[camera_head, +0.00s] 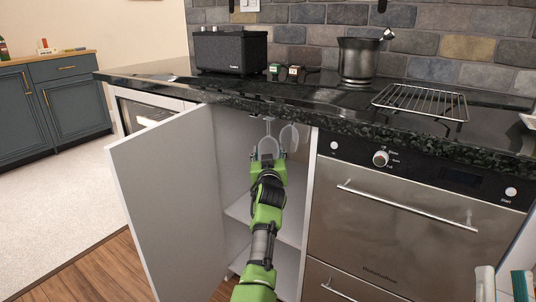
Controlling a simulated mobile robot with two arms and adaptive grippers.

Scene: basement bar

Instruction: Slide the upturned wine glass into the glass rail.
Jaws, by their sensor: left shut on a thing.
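My green left arm reaches into the open cabinet under the black counter. My left gripper (268,158) is shut on the bowl of the upturned wine glass (267,145). The glass has its bowl down and its thin stem rising to just below the counter's underside. Another clear upturned glass (289,135) hangs close beside it on the right. The glass rail is in shadow under the counter edge and hard to make out, so I cannot tell whether the held glass's foot is inside it. My right gripper is not in view.
The white cabinet door (165,205) stands open on the left. A steel oven (385,215) borders the opening on the right. A shelf (240,212) lies below the gripper. A black toaster (231,52), a metal bucket (358,62) and a wire rack (420,102) sit on the counter (330,105).

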